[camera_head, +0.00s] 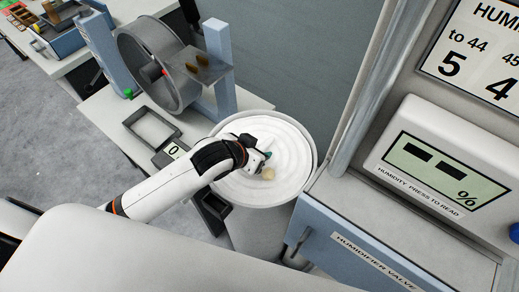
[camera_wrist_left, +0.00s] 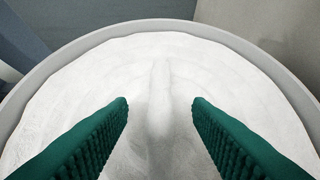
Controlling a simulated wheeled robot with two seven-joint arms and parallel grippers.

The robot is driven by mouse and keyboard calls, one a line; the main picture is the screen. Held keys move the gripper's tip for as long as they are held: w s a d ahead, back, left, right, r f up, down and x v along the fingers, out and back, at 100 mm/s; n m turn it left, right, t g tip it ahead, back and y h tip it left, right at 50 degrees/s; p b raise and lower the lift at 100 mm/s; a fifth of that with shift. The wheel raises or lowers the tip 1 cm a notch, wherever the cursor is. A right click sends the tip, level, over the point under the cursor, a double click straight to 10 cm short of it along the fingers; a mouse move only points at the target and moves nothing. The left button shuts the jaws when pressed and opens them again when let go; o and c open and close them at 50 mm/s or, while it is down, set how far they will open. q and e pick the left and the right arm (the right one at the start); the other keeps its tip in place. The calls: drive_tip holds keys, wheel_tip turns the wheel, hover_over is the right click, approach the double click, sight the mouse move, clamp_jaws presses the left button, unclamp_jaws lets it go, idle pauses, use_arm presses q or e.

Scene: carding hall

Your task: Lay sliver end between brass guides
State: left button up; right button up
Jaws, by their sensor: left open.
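A round can (camera_head: 312,150) holds coiled white sliver (camera_head: 290,140). A small cream tuft (camera_head: 268,174), which looks like the sliver end, lies on the coils. My left gripper (camera_head: 266,157) is over the can, close to the tuft. In the left wrist view its two green ribbed fingers stand apart (camera_wrist_left: 160,106), with nothing gripped. A faint raised white strand (camera_wrist_left: 160,78) runs ahead between them, inside the can's rim (camera_wrist_left: 165,27). Two small brass guides (camera_head: 198,61) stand on a grey plate (camera_head: 213,72) beside a drum, up and left of the can. My right gripper is out of view.
A large grey drum (camera_head: 150,70) stands on the pale bench (camera_head: 110,110), with a dark empty frame and a small "0" display (camera_head: 173,150) in front. A blue humidifier cabinet (camera_head: 350,245) with a humidity readout (camera_head: 440,170) stands close to the can's right.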

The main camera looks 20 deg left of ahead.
use_arm(q)
drive_tip(key=shift+c, duration=0.2)
clamp_jaws()
drive_tip(key=a+r+n+y, duration=0.1)
drive_tip(key=a+r+n, duration=0.1)
drive_tip(key=r, duration=0.4)
drive_tip(key=a+r+n+y, duration=0.2)
drive_tip(key=a+r, duration=0.1)
drive_tip(key=r, duration=0.4)
drive_tip(key=shift+w+a+t, duration=0.2)
drive_tip(key=shift+a+t, duration=0.05)
drive_tip(key=shift+t, duration=0.05)
